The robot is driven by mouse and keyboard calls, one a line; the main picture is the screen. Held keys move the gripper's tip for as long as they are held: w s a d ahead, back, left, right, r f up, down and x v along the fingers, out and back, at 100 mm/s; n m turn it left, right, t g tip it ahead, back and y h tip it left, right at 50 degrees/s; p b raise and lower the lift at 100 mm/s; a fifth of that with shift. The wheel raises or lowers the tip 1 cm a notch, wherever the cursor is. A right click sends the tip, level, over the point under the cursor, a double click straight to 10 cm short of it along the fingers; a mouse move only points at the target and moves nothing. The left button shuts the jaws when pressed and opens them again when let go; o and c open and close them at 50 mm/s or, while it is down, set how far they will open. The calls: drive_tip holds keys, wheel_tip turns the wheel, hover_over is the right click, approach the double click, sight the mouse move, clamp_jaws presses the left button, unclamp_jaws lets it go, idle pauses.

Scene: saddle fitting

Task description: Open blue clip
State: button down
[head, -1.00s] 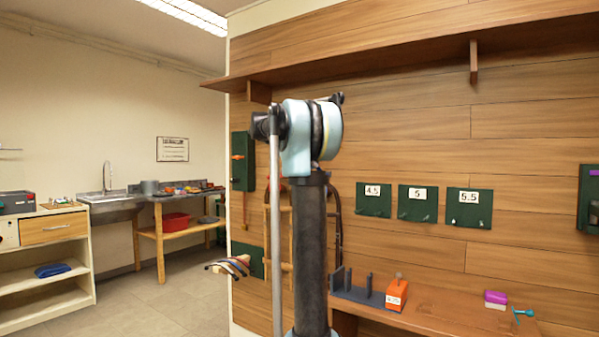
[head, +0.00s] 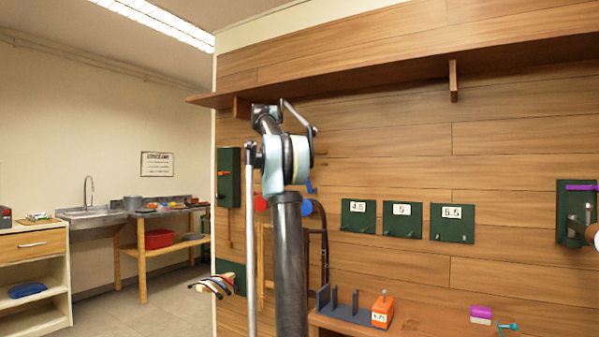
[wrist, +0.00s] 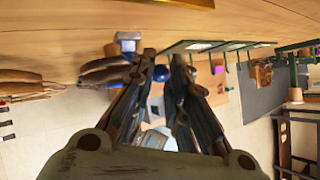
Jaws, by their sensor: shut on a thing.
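In the wrist view my gripper (wrist: 161,66) has its two dark fingers closed around a small round blue piece, which appears to be the blue clip (wrist: 161,74). The fingers hide its sides. In the head view a blue round piece (head: 306,207) shows just right of my arm, in front of the wooden wall, with a red round piece (head: 260,203) to its left. Both are by the brown straps hanging on the wall. My gripper cannot be made out in the head view, where my arm is in front. Whether the clip is open cannot be told.
Green boards marked 4.5 (head: 358,215), 5 (head: 402,219) and 5.5 (head: 452,223) hang to the right. A wooden shelf (head: 400,79) runs above. A bench (head: 420,322) below holds an orange block (head: 382,312) and a purple item (head: 481,313).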

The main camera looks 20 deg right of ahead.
drive_tip(key=shift+w+d+r, duration=0.1)
drive_tip(key=shift+w+r, duration=0.05)
drive_tip(key=shift+w, duration=0.1)
drive_tip(key=c, duration=1.5)
unclamp_jaws()
drive_tip(key=shift+c, duration=0.2)
drive_tip(key=v, duration=1.1)
drive_tip(key=shift+a+r, duration=0.2)
drive_tip(key=shift+a, duration=0.15)
drive_tip(key=shift+w, duration=0.1)
